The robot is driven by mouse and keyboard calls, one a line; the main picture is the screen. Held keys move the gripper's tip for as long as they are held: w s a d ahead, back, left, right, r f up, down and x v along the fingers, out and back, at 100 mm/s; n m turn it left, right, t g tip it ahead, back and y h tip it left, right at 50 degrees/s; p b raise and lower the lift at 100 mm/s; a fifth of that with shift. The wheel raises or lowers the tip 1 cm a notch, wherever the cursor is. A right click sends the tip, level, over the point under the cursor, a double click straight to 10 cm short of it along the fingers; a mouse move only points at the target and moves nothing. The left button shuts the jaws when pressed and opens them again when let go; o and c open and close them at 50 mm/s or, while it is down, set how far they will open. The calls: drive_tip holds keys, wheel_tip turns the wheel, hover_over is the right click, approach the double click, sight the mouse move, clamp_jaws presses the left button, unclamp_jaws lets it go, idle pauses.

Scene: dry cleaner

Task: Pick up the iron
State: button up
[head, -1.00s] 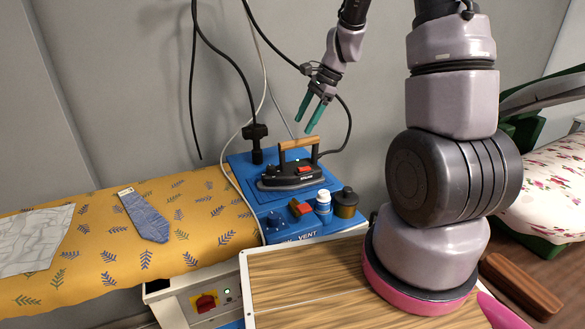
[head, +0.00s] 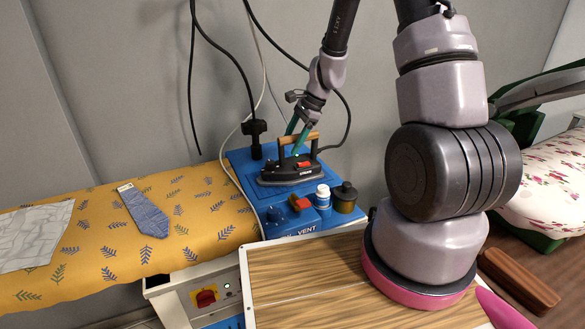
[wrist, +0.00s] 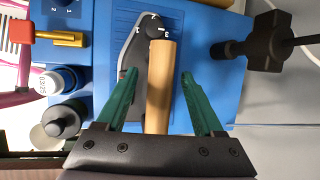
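The iron (head: 284,173) is dark with a wooden handle, and it rests on a blue tray (head: 236,158) at the end of the ironing board. My gripper (head: 297,141) is down at the iron, its green fingers on either side of the handle. In the wrist view the wooden handle (wrist: 160,82) lies between the two open fingers of my gripper (wrist: 158,80), with a visible gap on each side. The iron's dark body and numbered dial (wrist: 155,25) show beyond it.
A white bottle (head: 323,196) and a dark jar (head: 345,196) stand close in front of the iron. A black cable fitting (head: 255,138) rises behind it at the left. A tie (head: 146,212) lies on the yellow patterned board cover (head: 190,225). A wooden-topped surface (head: 310,285) is nearer me.

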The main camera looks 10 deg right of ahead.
drive_tip(key=c, duration=1)
idle(0.6)
drive_tip(key=shift+w+r, duration=0.1)
drive_tip(key=shift+r, duration=0.1)
